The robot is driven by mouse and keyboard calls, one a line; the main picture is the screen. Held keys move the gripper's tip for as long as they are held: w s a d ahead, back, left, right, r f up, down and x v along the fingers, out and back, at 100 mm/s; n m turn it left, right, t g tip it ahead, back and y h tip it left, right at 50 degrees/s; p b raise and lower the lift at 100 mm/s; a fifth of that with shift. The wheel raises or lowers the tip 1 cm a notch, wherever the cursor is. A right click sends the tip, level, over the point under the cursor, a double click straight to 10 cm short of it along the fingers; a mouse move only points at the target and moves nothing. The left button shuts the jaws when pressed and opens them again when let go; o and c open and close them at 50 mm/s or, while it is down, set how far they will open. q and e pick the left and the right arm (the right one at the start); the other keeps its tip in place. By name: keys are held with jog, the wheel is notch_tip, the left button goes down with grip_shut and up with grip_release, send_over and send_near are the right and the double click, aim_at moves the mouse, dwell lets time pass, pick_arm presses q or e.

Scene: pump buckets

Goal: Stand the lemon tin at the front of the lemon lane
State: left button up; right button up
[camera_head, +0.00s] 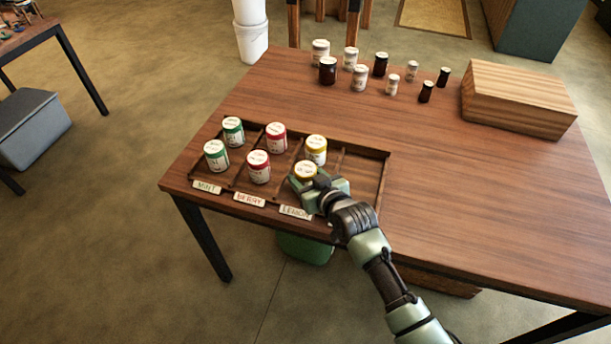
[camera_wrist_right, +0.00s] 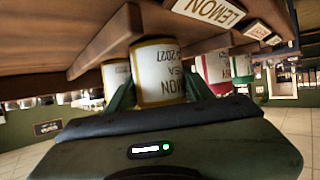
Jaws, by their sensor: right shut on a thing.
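The lemon tin (camera_head: 304,170), white with a yellow band, is upright at the front of the lemon lane, behind the LEMON label (camera_head: 295,212). My right gripper (camera_head: 318,184) is shut on it from the front right. In the right wrist view the lemon tin (camera_wrist_right: 160,75) appears upside down between the fingers. I cannot tell whether its base touches the lane floor. A second yellow tin (camera_head: 316,149) stands behind it in the same lane. The laned tray (camera_head: 385,170) sits at the table's front left. My left gripper is not in view.
Red tins (camera_head: 259,166) stand in the berry lane and green tins (camera_head: 216,155) in the mint lane, close to the left. The rightmost lane is empty. Several dark and white jars (camera_head: 359,77) and a wooden box (camera_head: 520,97) stand at the back. The table's right side is clear.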

jog(key=o, duration=1.5)
jog(key=shift+f, duration=0.1)
jog(key=v, duration=1.2)
jog(key=shift+r, duration=0.25)
